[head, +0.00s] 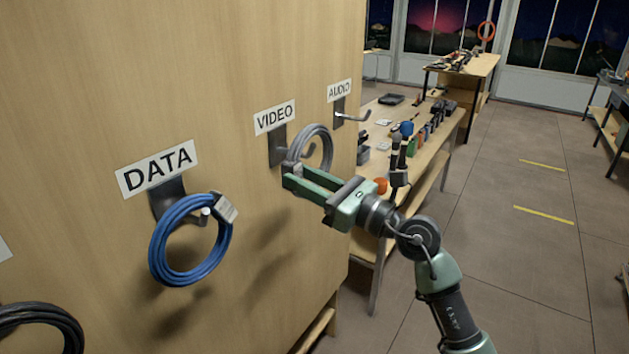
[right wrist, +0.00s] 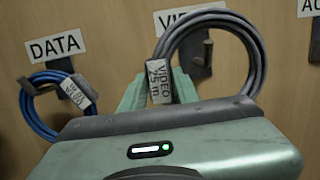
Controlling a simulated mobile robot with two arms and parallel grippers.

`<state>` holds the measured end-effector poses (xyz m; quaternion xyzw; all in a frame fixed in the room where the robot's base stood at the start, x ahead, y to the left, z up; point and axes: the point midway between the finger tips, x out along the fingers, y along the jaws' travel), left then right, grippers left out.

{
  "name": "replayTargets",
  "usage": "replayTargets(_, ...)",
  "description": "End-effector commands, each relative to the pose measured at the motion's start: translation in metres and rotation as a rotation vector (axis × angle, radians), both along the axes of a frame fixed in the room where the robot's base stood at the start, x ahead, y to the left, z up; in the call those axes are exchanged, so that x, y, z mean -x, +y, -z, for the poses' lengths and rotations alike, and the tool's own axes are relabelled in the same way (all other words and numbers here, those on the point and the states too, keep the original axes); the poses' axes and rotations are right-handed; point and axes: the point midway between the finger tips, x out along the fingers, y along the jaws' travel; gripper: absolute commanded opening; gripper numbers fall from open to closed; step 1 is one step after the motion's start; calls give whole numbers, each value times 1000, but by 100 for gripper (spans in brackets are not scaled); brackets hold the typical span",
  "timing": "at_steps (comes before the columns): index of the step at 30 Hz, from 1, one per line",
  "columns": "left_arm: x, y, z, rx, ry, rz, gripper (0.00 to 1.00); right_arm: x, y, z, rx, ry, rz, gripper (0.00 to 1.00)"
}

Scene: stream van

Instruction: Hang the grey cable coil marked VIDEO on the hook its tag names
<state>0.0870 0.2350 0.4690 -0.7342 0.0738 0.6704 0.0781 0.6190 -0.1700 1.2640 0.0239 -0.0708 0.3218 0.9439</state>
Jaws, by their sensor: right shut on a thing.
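The grey cable coil (head: 326,137) is beside the panel at the VIDEO hook (head: 308,151), below the VIDEO label (head: 274,117). My right gripper (head: 290,178) is shut on the coil at its white tag. The tag (right wrist: 159,82) reads VIDEO 25 m in the right wrist view, where the coil (right wrist: 252,50) stands up as a ring. The hook (right wrist: 206,52) shows inside the ring's opening in both views. I cannot tell whether its tip passes through the ring. My left gripper is not in view.
A blue coil (head: 158,253) hangs on the DATA hook (head: 204,217) to the left. A black coil (head: 40,318) is at lower left. The AUDIO hook (head: 353,117) to the right is empty.

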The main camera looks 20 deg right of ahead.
Motion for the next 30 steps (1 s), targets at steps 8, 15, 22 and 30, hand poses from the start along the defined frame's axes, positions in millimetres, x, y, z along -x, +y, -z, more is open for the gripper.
replayTargets(8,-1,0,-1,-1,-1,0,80,-18,14,-2,-3,-4,0,0)
replayTargets(15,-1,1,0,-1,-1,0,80,-32,26,-2,-2,-5,-1,0)
replayTargets(22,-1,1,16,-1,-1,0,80,-32,25,18,-2,-4,0,0)
replayTargets(30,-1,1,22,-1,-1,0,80,-32,25,26,-2,-4,0,0)
